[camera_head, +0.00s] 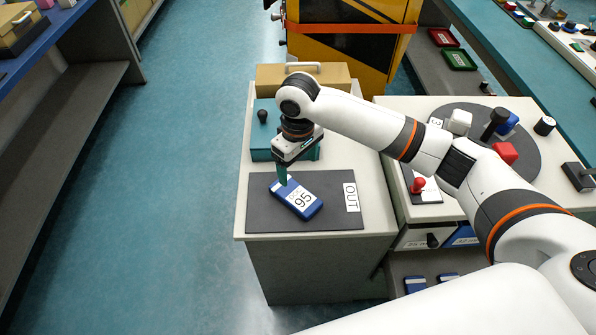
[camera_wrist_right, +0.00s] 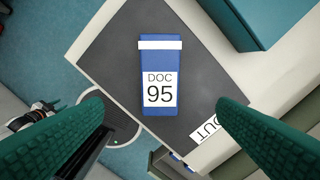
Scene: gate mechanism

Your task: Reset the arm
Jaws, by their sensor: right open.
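My right gripper (camera_head: 284,170) is open, with green fingers pointing down. It is above the far end of a blue case (camera_head: 297,199) with a white label. In the right wrist view the case (camera_wrist_right: 161,62) lies between and beyond the two spread fingers, and its label reads DOC 95. The case lies flat on a dark grey mat (camera_head: 341,183) marked OUT, and nothing is held. My right arm reaches from the lower right across the front of the right counter. My left gripper is not in view.
A teal box (camera_head: 262,140) and a tan case with a handle (camera_head: 331,75) stand behind the mat. A grey disc (camera_head: 524,170) on the right counter carries several coloured blocks. A red knob (camera_head: 417,185) is close to my arm. Floor at left is clear.

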